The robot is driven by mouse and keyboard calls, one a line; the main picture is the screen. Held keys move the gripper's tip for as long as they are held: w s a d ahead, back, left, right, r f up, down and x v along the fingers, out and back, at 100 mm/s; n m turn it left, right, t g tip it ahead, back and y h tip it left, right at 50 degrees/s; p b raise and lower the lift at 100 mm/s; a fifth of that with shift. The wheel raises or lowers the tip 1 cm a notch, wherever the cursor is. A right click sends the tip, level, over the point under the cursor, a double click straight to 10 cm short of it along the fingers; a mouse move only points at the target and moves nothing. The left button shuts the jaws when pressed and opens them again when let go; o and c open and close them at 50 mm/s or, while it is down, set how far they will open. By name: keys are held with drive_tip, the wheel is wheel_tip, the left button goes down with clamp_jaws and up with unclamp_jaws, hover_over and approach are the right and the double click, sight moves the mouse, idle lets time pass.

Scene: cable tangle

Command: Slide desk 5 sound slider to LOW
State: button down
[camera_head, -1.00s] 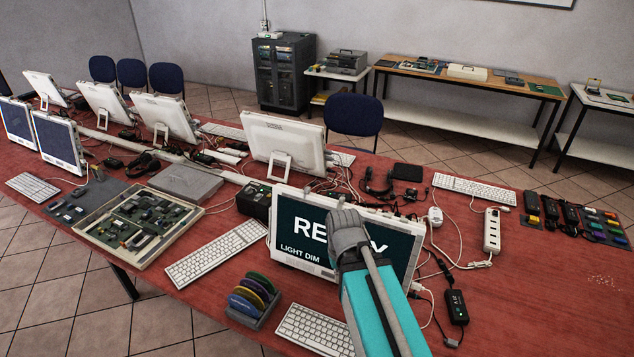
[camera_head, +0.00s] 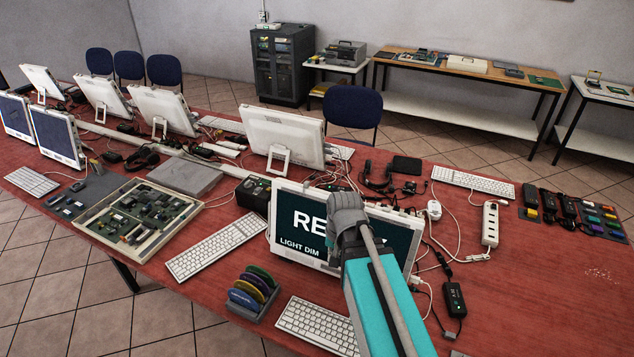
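My gripper (camera_head: 346,208) is in front of a lit monitor (camera_head: 288,232) on the red table.
A white keyboard (camera_head: 316,325) and a rack of coloured discs (camera_head: 252,294) lie in front of the monitor. Cables, a power strip (camera_head: 490,224) and a black adapter (camera_head: 454,298) lie to the right. The table's right front (camera_head: 560,300) is mostly clear.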

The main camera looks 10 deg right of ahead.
sight(309, 187)
drive_tip(key=w+d+r+m+t+y+p, duration=0.1)
drive_tip(key=w+d+r+m+y+p, duration=0.1)
drive_tip(key=w+m, duration=0.4)
drive_tip(key=w+d+r+m+t+y+p, duration=0.2)
drive_tip(key=w+d+r+m, duration=0.1)
drive_tip(key=w+r+m, duration=0.2)
drive_tip(key=w+d+r+m+t+y+p, duration=0.1)
drive_tip(key=w+d+r+m+p, duration=0.1)
drive_tip(key=w+m, duration=0.5)
drive_tip(key=shift+w+d+r+m+t+y, duration=0.2)
drive_tip(key=shift+d+r+m, duration=0.15)
drive_tip(key=shift+r+m, duration=0.3)
drive_tip(key=shift+w+d+r+m+t+y, duration=0.1)
drive_tip(key=shift+d+r+m+y, duration=0.15)
drive_tip(key=shift+r+m, duration=0.4)
drive_tip(key=shift+w+d+r+m, duration=0.3)
drive_tip(key=shift+w+d+m, duration=0.15)
drive_tip(key=shift+m, duration=0.15)
drive_tip(key=shift+f, duration=0.1)
drive_tip(key=shift+w+a+f+b, duration=0.2)
drive_tip(key=shift+a+f+b, duration=0.2)
drive_tip(key=shift+f, duration=0.1)
drive_tip(key=b+x, duration=0.6)
drive_tip(key=x, duration=0.3)
drive_tip(key=shift+r, duration=0.1)
drive_tip(key=shift+w+a+r, duration=0.2)
drive_tip(key=shift+w+a, duration=0.7)
drive_tip(key=shift+a, duration=0.25)
drive_tip(key=shift+w+a, duration=0.3)
drive_tip(key=shift+a, duration=0.15)
